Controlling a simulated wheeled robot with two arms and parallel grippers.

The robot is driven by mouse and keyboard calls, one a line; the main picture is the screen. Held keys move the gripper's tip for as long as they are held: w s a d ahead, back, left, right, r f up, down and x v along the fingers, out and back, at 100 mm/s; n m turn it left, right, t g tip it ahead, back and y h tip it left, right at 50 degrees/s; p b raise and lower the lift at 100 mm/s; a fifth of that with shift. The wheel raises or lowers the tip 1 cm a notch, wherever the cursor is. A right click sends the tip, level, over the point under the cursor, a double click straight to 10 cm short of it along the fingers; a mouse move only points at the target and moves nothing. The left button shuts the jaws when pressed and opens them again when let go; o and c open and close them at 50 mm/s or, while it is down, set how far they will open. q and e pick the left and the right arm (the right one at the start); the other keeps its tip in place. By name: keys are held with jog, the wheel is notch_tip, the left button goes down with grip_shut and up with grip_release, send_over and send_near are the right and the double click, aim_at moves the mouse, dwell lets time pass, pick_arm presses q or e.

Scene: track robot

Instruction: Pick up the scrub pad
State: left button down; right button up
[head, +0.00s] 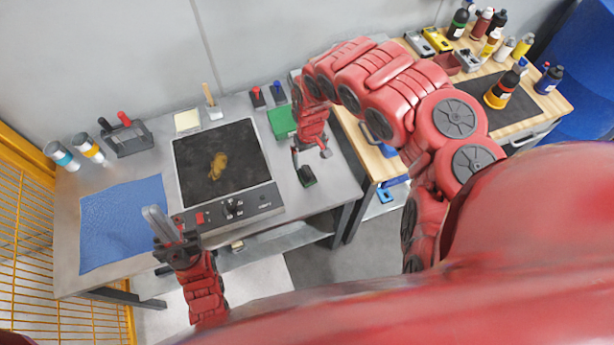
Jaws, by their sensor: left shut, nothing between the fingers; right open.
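A small dark block with a green edge (308,179), which looks like the scrub pad, lies on the grey bench near its right end. My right gripper (310,156) reaches down from the right just behind and above it, open. I cannot tell whether a finger touches the block. A larger bright green flat piece (281,121) lies farther back, partly beside my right arm. My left gripper (157,222) is shut and empty, raised near the bench's front edge, in front of the blue cloth.
A black hot plate (190,165) with a yellow-brown lump (217,167) fills the bench's middle. A blue cloth (115,230) lies to its left. Cans (63,157) and a tool holder (128,138) stand behind. A wooden bench (545,105) with bottles is at right.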

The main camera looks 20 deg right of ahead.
notch_tip(320, 180, down, 4)
jog(key=shift+a+r+b, duration=0.1)
jog(key=shift+b, duration=0.45)
jog(key=shift+a+f, duration=0.2)
jog(key=shift+f, duration=0.6)
jog(key=shift+a+f+p, duration=0.15)
jog(key=shift+f+p, duration=0.2)
jog(key=shift+p, duration=0.15)
jog(key=shift+a+f, duration=0.15)
jog(key=shift+f, duration=0.8)
jog(key=shift+w+d+f+p, duration=0.1)
jog(key=shift+d+f+p, duration=0.1)
jog(key=shift+f+p, duration=0.25)
jog(key=shift+f, duration=0.1)
jog(key=c, duration=1.5)
jog(key=shift+o, duration=0.2)
